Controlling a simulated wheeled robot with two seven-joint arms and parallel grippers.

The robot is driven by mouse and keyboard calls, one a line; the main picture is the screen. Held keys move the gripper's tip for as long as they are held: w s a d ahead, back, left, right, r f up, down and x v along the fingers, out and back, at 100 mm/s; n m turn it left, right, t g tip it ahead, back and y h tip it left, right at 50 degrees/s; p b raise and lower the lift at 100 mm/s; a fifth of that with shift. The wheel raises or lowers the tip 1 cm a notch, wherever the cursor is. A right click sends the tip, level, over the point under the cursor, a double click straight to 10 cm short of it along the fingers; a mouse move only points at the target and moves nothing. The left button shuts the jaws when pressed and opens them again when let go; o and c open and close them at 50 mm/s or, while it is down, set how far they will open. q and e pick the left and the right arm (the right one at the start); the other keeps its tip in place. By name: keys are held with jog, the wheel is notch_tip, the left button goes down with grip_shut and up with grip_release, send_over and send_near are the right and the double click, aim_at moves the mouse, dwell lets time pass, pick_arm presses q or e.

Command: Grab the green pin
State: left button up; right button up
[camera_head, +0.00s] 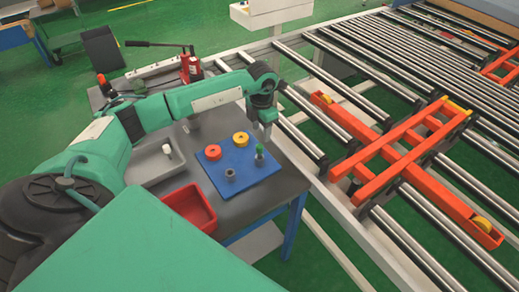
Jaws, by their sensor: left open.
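The green pin (259,150) stands upright on the blue board (237,191), near its right edge. My left gripper (263,132) points down just above and slightly right of the green pin. It is open, with nothing seen between its fingers. The gap between fingertips and pin is too small to judge. My right gripper is not in view.
The board also holds a red ring (213,152), a yellow ring (240,139) and a grey peg (230,175). A grey tray (147,170) and a red bin (190,206) lie on the dark table (262,204). A roller conveyor (420,235) with an orange frame (400,150) stands right.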

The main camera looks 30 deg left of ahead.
aim_at(260, 145)
pick_arm(q)
notch_tip(260, 145, down, 4)
jog(key=shift+r+p, duration=0.25)
jog(key=shift+p, duration=0.05)
jog(key=shift+s+f+p, duration=0.2)
jog(key=shift+f+p, duration=0.2)
jog(key=shift+f, duration=0.05)
jog(key=f+p, duration=0.1)
jog(key=f, duration=0.1)
jog(key=s+f+p, duration=0.1)
jog(key=f, duration=0.1)
jog(key=shift+w+f, duration=0.1)
jog(key=shift+f, duration=0.25)
grip_shut()
jog(key=shift+r, duration=0.15)
